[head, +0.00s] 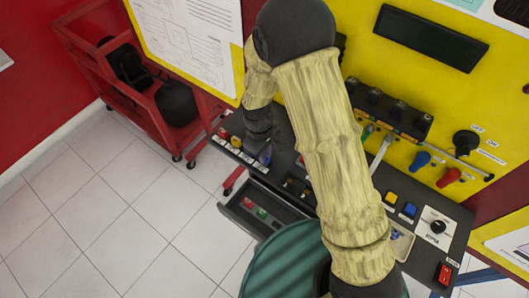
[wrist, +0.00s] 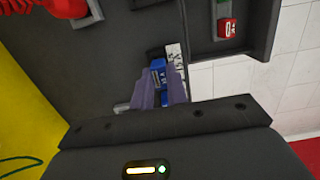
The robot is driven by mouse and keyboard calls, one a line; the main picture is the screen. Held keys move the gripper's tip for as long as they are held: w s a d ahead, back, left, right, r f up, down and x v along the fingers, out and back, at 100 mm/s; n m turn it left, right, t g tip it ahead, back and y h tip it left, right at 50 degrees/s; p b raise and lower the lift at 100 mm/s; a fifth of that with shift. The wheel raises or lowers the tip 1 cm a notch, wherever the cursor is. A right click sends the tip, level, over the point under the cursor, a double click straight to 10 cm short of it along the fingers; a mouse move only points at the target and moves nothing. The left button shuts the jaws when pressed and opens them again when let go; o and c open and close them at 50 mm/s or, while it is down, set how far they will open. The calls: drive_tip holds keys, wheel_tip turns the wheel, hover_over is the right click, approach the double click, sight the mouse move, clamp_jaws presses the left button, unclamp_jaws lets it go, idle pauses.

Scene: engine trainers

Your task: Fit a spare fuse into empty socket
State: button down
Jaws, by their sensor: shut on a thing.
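My gripper (wrist: 165,82) is shut on a blue fuse (wrist: 158,68), which shows between the purple-grey fingers in the wrist view. The fuse is over the dark console, beside a white label strip (wrist: 176,60). In the head view my gripper (head: 264,148) is low at the console's left end, by a row of sockets with white labels (head: 236,152). A red fuse (head: 222,132) and a yellow fuse (head: 236,142) stand in that row. The fingers hide the fuse's lower end, so I cannot tell whether it is in a socket.
An open drawer (head: 240,212) below the console holds a red piece (head: 248,202) and a green piece (head: 262,213). A green round stool or drum (head: 280,268) stands in front. A red cart (head: 100,60) is at the left. The tiled floor between is clear.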

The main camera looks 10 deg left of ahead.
drive_tip(key=shift+f, duration=0.4)
drive_tip(key=c, duration=1.6)
unclamp_jaws()
drive_tip(key=shift+w+a+r+p, duration=0.1)
drive_tip(key=shift+a+r+p, duration=0.05)
drive_tip(key=shift+r+p, duration=1.05)
drive_tip(key=shift+w+a+r+p, duration=0.1)
drive_tip(key=shift+r+p, duration=0.65)
drive_tip(key=shift+r, duration=0.75)
drive_tip(key=shift+r, duration=0.1)
drive_tip(key=shift+r+p, duration=0.45)
drive_tip(key=shift+s, duration=0.1)
drive_tip(key=shift+o, duration=0.3)
